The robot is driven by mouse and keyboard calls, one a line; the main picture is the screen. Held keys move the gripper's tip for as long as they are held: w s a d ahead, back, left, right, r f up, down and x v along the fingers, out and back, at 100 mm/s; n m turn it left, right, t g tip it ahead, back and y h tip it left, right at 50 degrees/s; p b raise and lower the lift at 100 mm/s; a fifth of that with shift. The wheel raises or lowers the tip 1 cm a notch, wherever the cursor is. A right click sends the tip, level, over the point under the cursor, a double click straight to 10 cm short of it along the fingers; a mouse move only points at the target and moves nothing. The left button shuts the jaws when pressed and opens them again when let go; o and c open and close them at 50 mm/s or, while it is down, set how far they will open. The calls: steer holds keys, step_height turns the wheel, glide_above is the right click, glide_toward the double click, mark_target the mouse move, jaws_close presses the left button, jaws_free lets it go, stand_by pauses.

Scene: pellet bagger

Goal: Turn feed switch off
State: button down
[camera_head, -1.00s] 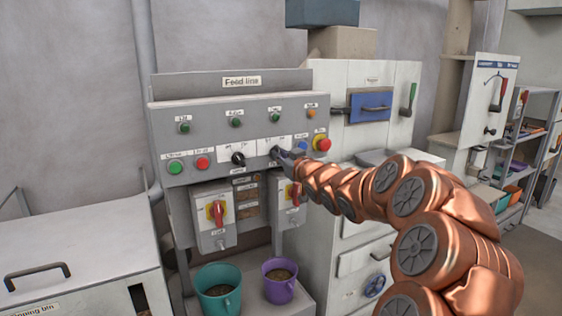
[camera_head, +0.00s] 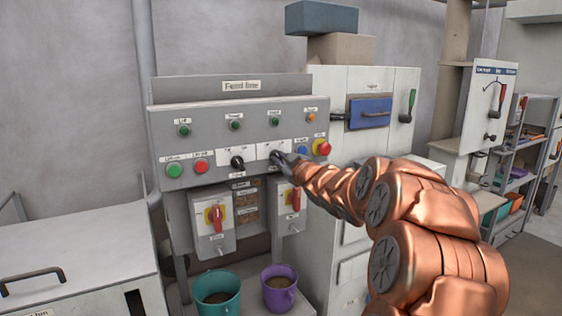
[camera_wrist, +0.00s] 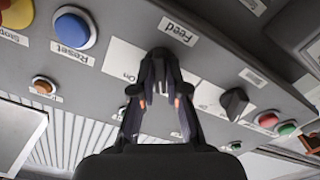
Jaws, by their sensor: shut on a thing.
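The feed switch sits on the white plate (camera_head: 268,150) on the grey Feed line panel, right of centre in the lower row. My gripper (camera_head: 280,156) is at this switch, its fingers closed together on it. In the wrist view my gripper (camera_wrist: 161,62) covers the knob, just beside the "Feed" label (camera_wrist: 179,31). The plate (camera_wrist: 122,60) shows an "On" mark on the left.
A black knob (camera_head: 237,162) is left of my gripper. A blue Reset button (camera_head: 302,151) and a red stop button (camera_head: 322,147) are close on the right. Red-handled switch boxes (camera_head: 215,217) hang below, above a teal bucket (camera_head: 217,291) and a purple bucket (camera_head: 279,289).

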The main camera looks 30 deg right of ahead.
steer(key=shift+f, duration=0.1)
steer(key=c, duration=1.2)
jaws_free()
steer(key=shift+s, duration=0.1)
steer(key=s, duration=0.8)
steer(key=s+a, duration=0.1)
steer(key=s, duration=0.2)
steer(key=shift+s, duration=0.4)
